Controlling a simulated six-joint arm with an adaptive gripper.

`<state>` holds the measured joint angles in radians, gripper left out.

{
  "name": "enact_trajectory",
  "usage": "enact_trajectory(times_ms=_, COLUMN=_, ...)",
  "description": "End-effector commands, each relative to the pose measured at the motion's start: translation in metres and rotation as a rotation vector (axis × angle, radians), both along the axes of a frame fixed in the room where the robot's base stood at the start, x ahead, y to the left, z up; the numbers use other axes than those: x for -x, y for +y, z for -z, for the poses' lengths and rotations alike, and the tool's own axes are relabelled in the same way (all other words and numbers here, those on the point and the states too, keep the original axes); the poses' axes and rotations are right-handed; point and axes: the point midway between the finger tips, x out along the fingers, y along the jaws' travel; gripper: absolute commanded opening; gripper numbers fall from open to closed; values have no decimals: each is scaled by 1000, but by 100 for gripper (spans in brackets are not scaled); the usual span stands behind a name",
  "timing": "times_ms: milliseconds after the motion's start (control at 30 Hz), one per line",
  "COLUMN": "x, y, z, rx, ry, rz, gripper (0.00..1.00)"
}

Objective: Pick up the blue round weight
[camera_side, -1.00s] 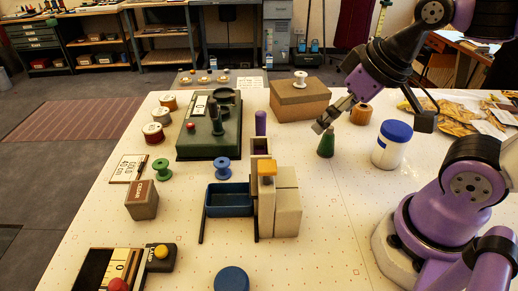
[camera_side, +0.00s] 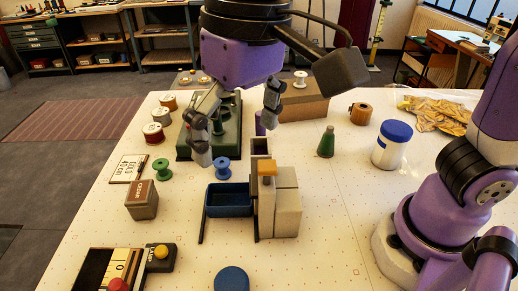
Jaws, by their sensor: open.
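A blue round weight (camera_side: 231,279), a short disc, sits on the white table near the bottom edge of the picture and is partly cut off by it. My gripper (camera_side: 237,128) is in the upper middle, with its fingers spread and pointing down. Nothing shows between the fingers. It is farther back than the blue weight and well apart from it in the picture. A blue spool (camera_side: 222,168) stands just below it in the picture; the gap between them is hard to judge.
A blue tray (camera_side: 229,211) and a beige block stand (camera_side: 286,212) with a yellow top lie between gripper and weight. The white table (camera_side: 325,255) is clear right of the weight.

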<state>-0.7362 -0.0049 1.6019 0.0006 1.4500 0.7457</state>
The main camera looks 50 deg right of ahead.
Motion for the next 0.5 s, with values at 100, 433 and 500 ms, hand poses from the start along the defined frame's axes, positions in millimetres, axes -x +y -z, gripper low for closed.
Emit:
enact_trajectory(times_ms=100, x=11, y=28, z=6, rx=31, ry=40, rz=-5, gripper=99)
enact_trajectory(times_ms=433, x=25, y=52, z=54, rx=70, ry=75, rz=5, gripper=99)
enact_trajectory(times_ms=500, x=25, y=52, z=71, rx=69, ry=75, rz=5, gripper=99)
